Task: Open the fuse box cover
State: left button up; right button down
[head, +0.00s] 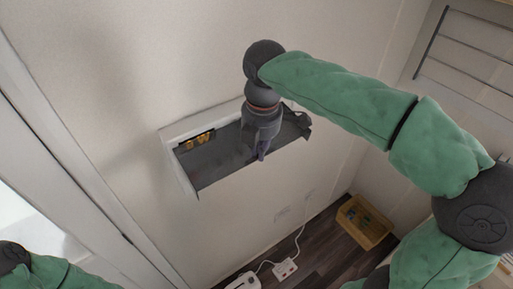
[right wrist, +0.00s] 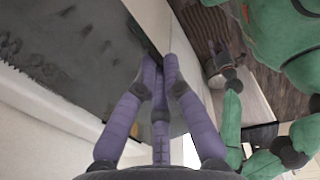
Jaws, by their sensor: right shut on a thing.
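The fuse box (head: 178,134) is on the wall in the middle of the head view, with a pale frame. Yellow parts (head: 200,140) show inside near its upper left. Its dark grey cover (head: 215,160) lies at the front, and the yellow parts show past its upper edge. In the right wrist view the cover (right wrist: 70,50) is a large, worn grey panel at the upper left. My right gripper (head: 262,155) is at the right part of the cover. Its purple fingers (right wrist: 158,75) are shut on the cover's edge; the exact contact is partly hidden.
Below on the dark floor are a wooden crate (head: 364,222) and a white plug strip (head: 285,268) with a cable. A rack of rails (head: 465,50) is at the upper right. A pale door frame (head: 75,150) runs down the left.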

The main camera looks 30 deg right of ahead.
jog(key=shift+s+f, duration=0.1)
jog(key=shift+f, duration=0.15)
jog(key=c, duration=1.4)
grip_release()
jog(key=shift+o, duration=0.2)
jog(key=shift+s, duration=0.1)
jog(key=shift+r, duration=0.1)
jog(key=shift+r, duration=0.5)
jog(key=r, duration=0.4)
jog(key=shift+w+r, duration=0.2)
jog(key=shift+w, duration=0.1)
notch_tip(320, 180, up, 6)
jog(key=s, duration=0.1)
jog(key=shift+s+r, duration=0.25)
